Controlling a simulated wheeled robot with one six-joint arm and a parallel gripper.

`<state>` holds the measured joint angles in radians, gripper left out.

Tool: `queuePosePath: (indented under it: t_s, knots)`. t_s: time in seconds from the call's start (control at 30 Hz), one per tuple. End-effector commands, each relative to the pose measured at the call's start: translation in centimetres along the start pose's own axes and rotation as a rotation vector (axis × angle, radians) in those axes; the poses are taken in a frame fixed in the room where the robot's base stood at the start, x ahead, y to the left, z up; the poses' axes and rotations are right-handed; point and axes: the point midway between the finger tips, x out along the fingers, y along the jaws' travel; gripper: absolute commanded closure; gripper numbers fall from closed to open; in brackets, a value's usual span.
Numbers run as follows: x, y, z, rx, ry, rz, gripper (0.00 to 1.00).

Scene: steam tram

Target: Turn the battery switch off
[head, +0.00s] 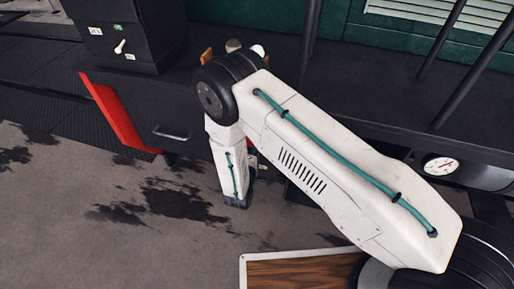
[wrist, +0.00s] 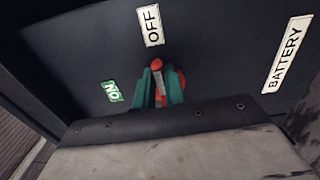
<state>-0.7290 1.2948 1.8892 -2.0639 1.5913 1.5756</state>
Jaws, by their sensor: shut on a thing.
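The battery switch (wrist: 157,64) has a red handle and shows in the wrist view on a dark panel (wrist: 215,45). A white OFF label (wrist: 151,25) is above it, a green ON label (wrist: 112,91) to its left and a white BATTERY label (wrist: 287,53) to its right. My gripper (wrist: 160,82) has its green fingers on both sides of the handle and is shut on it. The handle's visible end points up toward OFF. Its lower part is hidden by the fingers. In the head view my arm hides the switch and the fingers.
In the head view a dark cabinet (head: 125,38) with a small white lever (head: 120,46) stands at upper left. A dark box with a handle (head: 171,134) and a red side panel (head: 112,112) is below it. A gauge (head: 441,166) is at right. The grey floor (head: 60,220) is open at lower left.

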Motion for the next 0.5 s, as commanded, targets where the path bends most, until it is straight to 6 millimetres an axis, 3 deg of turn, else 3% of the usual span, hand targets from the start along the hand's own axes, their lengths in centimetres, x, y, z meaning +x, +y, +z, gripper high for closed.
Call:
queuePosePath:
  t_s: [0.5]
  knots:
    - [-0.10,-0.24,0.05,0.047,0.001,-0.002,1.00]
